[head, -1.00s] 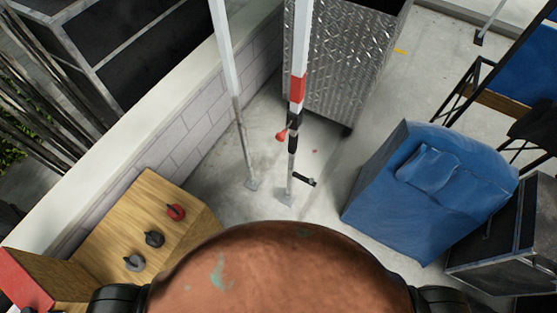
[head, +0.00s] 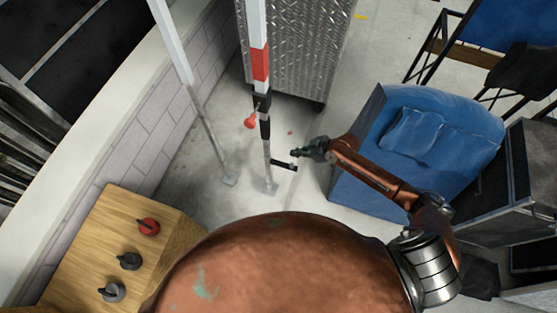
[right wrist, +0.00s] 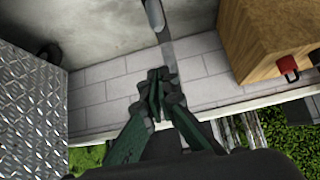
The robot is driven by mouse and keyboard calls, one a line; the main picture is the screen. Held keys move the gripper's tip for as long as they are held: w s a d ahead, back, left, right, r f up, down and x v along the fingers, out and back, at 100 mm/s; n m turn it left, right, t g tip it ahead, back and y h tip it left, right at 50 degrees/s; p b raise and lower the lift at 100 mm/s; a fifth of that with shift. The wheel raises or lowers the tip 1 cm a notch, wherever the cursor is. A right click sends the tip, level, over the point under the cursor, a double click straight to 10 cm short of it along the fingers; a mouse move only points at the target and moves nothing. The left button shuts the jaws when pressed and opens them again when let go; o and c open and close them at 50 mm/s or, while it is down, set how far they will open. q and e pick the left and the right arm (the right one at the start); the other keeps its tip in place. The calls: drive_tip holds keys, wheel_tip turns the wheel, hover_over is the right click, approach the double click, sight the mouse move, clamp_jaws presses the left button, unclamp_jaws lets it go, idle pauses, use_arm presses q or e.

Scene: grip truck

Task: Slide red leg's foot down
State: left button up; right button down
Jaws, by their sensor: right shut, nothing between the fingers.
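The red-banded leg (head: 260,64) is a white pole standing near the middle of the head view. In the right wrist view my shut fingers (right wrist: 157,80) point toward a grey pole end (right wrist: 155,14) whose identity is unclear. My left gripper is out of view.
A plain white pole (head: 181,55) stands left of the leg by the block wall (head: 156,130). A diamond-plate metal box (head: 300,45) stands behind. A blue covered item (head: 360,190) is at right. A wooden box (head: 90,240) with knobs is at lower left.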

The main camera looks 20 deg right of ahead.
drive_tip(key=shift+a+r, duration=0.25)
drive_tip(key=shift+a, duration=0.3)
drive_tip(key=shift+a+f, duration=0.15)
drive_tip(key=shift+a, duration=0.15)
drive_tip(key=b, duration=0.2)
hover_over(273, 161)
drive_tip(key=s+d, duration=0.1)
drive_tip(key=d, duration=0.1)
wheel_tip(273, 161, down, 7)
drive_tip(key=shift+s+r, duration=0.1)
wheel_tip(273, 161, down, 2)
drive_tip(key=shift+d+f+b, duration=0.15)
drive_tip(key=shift+f+b, duration=0.1)
drive_tip(key=shift+b, duration=0.1)
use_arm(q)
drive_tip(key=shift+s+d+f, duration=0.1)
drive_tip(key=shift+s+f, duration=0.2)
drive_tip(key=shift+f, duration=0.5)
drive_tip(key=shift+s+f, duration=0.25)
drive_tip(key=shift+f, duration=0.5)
use_arm(e)
drive_tip(key=shift+f, duration=0.5)
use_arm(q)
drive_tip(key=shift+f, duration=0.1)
use_arm(e)
drive_tip(key=shift+f, duration=0.1)
